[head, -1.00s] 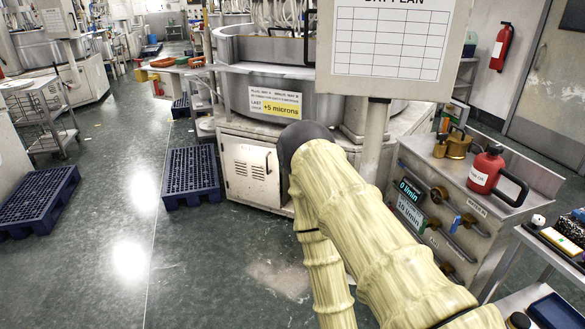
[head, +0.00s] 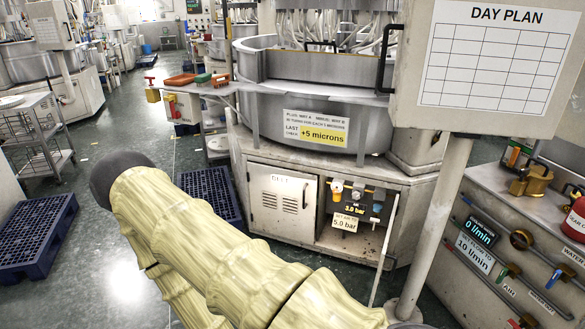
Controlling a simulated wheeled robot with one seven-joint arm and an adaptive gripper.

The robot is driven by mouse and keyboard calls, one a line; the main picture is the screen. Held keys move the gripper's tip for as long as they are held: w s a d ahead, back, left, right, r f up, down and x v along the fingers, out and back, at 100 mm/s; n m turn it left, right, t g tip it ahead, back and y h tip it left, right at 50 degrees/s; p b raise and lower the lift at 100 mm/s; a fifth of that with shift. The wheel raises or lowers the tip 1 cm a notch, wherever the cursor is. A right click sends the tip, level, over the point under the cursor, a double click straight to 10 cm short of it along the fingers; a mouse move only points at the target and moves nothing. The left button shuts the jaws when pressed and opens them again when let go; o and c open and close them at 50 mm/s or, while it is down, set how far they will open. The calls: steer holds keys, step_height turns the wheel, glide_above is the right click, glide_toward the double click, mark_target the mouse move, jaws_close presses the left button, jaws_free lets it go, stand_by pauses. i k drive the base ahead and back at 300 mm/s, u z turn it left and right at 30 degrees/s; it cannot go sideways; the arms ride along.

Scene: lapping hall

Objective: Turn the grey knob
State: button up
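A small open compartment in the machine base holds a pressure unit with a lit display (head: 354,209) that seems to read 3.0 bar. A tag (head: 344,223) below it reads 5.0 bar. Several small fittings sit above the display, among them a yellow-orange one (head: 337,187). A grey knob cannot be made out for sure among them at this size. My arm in its cream sleeve crosses the lower left and middle of the view, with a dark rounded joint at its far end. My gripper is not in view.
A thin open door panel (head: 385,250) stands edge-on at the compartment's right. Beside it is the post (head: 437,220) of the day plan board (head: 488,62). A bench with valves and a flow display (head: 480,231) is at right. Blue pallets (head: 34,232) lie at left.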

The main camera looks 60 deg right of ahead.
mark_target(356, 195)
steer(key=z, duration=0.15)
steer(key=i, duration=1.4)
steer(key=z, duration=1.5)
steer(key=i, duration=0.75)
steer(key=z, duration=0.8)
